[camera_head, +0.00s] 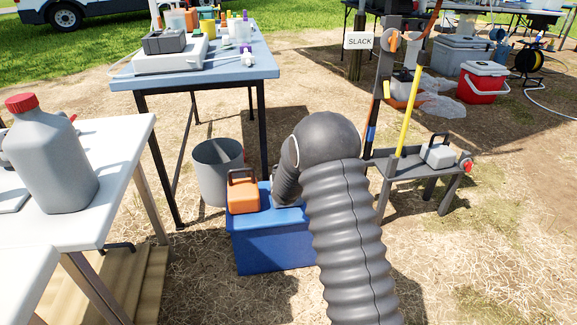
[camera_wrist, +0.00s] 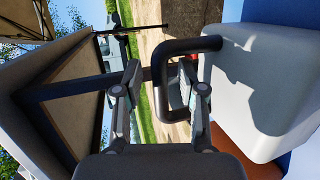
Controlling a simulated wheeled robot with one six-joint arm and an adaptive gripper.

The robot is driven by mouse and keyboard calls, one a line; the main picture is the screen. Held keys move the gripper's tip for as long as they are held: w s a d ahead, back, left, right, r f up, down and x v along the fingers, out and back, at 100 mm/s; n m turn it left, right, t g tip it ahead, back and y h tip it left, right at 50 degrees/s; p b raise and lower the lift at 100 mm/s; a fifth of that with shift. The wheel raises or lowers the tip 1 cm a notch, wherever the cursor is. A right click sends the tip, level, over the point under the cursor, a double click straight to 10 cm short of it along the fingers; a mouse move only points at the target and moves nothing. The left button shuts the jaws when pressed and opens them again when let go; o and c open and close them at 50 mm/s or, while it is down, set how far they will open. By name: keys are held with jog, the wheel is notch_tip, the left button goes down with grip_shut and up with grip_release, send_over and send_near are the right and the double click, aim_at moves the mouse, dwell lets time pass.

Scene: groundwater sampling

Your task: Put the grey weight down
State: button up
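In the wrist view, turned on its side, a light grey weight (camera_wrist: 250,95) fills the right, its dark loop handle (camera_wrist: 158,85) between the fingers of my gripper (camera_wrist: 160,80). The fingers stand apart with gaps showing on both sides of the handle bar. In the head view my arm hides my gripper and this weight, near the blue box (camera_head: 272,250). An orange weight (camera_head: 243,196) sits on that box. Another light grey block with a handle (camera_head: 438,154) stands on the low dark shelf (camera_head: 385,167) at right. Whether the gripped-side weight touches a surface cannot be told.
The blue-topped table (camera_head: 255,72) stands behind the box, with a grey bucket (camera_head: 218,170) by its legs. A white table (camera_head: 125,130) with a grey jug (camera_head: 52,160) is at left. A yellow pole (camera_head: 410,105) rises at the shelf. Straw ground is open at front right.

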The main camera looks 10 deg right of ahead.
jog(key=s+a+r+m+g+y, duration=0.1)
jog(key=s+r+m, duration=0.2)
jog(key=s+r, duration=0.45)
jog(key=s+a+r+m+g+y, duration=0.2)
jog(key=s+r, duration=0.2)
jog(key=s, duration=0.7)
jog(key=s+a+r+m+g+y, duration=0.1)
jog(key=s+r+m, duration=0.2)
jog(key=s+r, duration=0.45)
jog(key=s+d+m+g, duration=0.2)
jog(key=s+m, duration=0.2)
jog(key=s, duration=0.9)
jog(key=s+d+m+g+h, duration=0.1)
jog(key=s+m, duration=0.3)
jog(key=s, duration=1)
jog(key=shift+d+r+g, duration=0.2)
jog(key=shift+d+g, duration=0.3)
jog(key=shift+g, duration=0.3)
